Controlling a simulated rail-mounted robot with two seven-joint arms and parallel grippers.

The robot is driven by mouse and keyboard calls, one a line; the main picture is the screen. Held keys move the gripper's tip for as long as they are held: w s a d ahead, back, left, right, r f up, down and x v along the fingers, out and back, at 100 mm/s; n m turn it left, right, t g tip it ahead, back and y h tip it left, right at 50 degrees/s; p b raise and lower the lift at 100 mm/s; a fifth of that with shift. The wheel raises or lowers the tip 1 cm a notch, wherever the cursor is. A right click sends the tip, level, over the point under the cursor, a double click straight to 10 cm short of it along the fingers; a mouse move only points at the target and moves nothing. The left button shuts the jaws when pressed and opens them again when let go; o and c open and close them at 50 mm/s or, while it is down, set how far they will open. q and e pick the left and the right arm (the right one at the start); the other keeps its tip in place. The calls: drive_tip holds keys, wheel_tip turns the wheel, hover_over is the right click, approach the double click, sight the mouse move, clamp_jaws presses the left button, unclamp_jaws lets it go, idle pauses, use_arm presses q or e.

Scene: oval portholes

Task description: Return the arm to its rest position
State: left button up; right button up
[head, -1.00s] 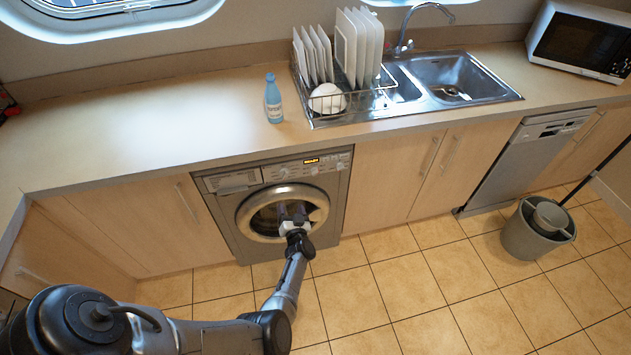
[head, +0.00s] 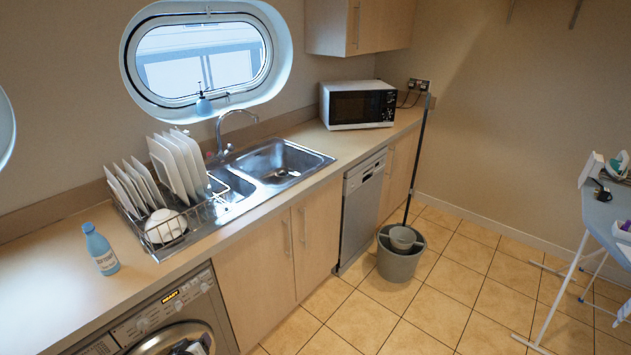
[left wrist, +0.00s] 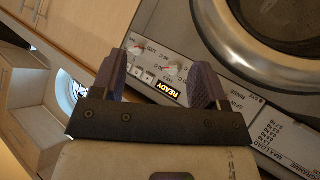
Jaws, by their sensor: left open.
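My left gripper (left wrist: 163,76) shows in the left wrist view with its two dark fingers spread apart and nothing between them. Beyond the fingers is the washing machine (left wrist: 240,90), with its control panel, a lit READY display and part of its round door ring. In the head view the washing machine (head: 140,318) is at the bottom left, cut off by the picture edge. A dark shape shows at its door there, and I cannot tell if it is my gripper. My right gripper is in neither view.
The worktop (head: 40,275) holds a blue bottle (head: 100,250), a dish rack (head: 165,225) with plates, a sink (head: 275,162) and a microwave (head: 358,105). A grey mop bucket (head: 400,255) stands on the floor. An ironing board (head: 608,215) is at the right. The tiled floor between is clear.

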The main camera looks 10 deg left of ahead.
use_arm(q)
drive_tip(key=d+r+m+g+h, duration=0.1)
drive_tip(key=d+r+m+h, duration=0.2)
drive_tip(key=r, duration=1)
drive_tip(key=s+d+r+m+g, duration=0.1)
drive_tip(key=s+d+r+m, duration=0.2)
drive_tip(key=s+d+r, duration=0.45)
drive_tip(key=s+d+m, duration=0.2)
drive_tip(key=s+d, duration=0.6)
drive_tip(key=d, duration=0.1)
drive_tip(key=s+d+f+m+g+h, duration=0.1)
drive_tip(key=s+d+f+m+g, duration=0.15)
drive_tip(key=s+f, duration=0.45)
drive_tip(key=s+d+f+m+g, duration=0.1)
drive_tip(key=s+d+f+g, duration=0.15)
drive_tip(key=s, duration=0.75)
drive_tip(key=w+r+p+v, duration=0.1)
drive_tip(key=w+p+v, duration=0.2)
drive_tip(key=p+v, duration=1.2)
drive_tip(key=shift+r+p, duration=0.2)
drive_tip(key=shift+p, duration=0.7)
